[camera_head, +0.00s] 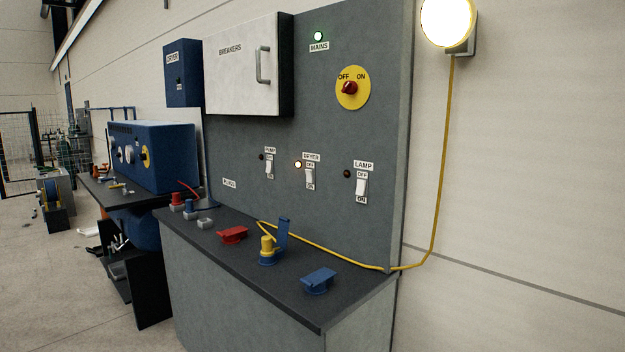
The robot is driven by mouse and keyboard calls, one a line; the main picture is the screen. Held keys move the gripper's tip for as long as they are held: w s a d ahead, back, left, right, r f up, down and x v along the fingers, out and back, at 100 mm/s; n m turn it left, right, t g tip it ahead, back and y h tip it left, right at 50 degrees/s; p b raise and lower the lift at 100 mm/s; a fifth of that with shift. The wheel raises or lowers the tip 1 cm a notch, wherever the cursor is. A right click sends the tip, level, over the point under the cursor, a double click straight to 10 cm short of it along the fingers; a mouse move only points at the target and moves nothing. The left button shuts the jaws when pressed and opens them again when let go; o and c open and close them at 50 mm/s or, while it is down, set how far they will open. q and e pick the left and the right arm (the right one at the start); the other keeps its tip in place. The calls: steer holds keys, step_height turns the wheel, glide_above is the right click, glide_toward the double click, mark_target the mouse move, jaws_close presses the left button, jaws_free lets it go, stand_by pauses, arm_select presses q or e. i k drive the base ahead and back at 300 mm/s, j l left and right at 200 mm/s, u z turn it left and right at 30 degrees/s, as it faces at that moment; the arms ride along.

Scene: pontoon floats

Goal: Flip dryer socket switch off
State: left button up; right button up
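The dryer switch (310,176) is a small white rocker on the grey panel (330,130), under a "DRYER" label, with OFF marked above it and ON below. The indicator (297,164) at its upper left is lit. The rocker's exact tilt is too small to tell. A pump switch (269,163) is to its left and a lamp switch (361,186) to its right; both their indicators are dark. Neither of my grippers is in view.
A dark bench top (290,262) below the panel carries a red socket (232,234), a yellow plug (267,244) in a blue socket with its lid up, and a closed blue socket (318,280). A yellow cable (437,190) runs to a glowing lamp (446,20).

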mark_target(309, 173)
steer(key=i+j+z, duration=0.1)
steer(key=z, duration=0.35)
steer(key=i+j+z, duration=0.1)
steer(key=z, duration=0.35)
steer(key=i+j+z, duration=0.2)
steer(key=j, duration=0.35)
steer(key=i+j+z, duration=0.15)
steer(key=j, duration=0.35)
steer(key=i+j+z, duration=0.2)
steer(key=j, duration=0.4)
steer(key=j+z, duration=0.15)
steer(key=j, duration=1.25)
steer(key=i, duration=0.05)
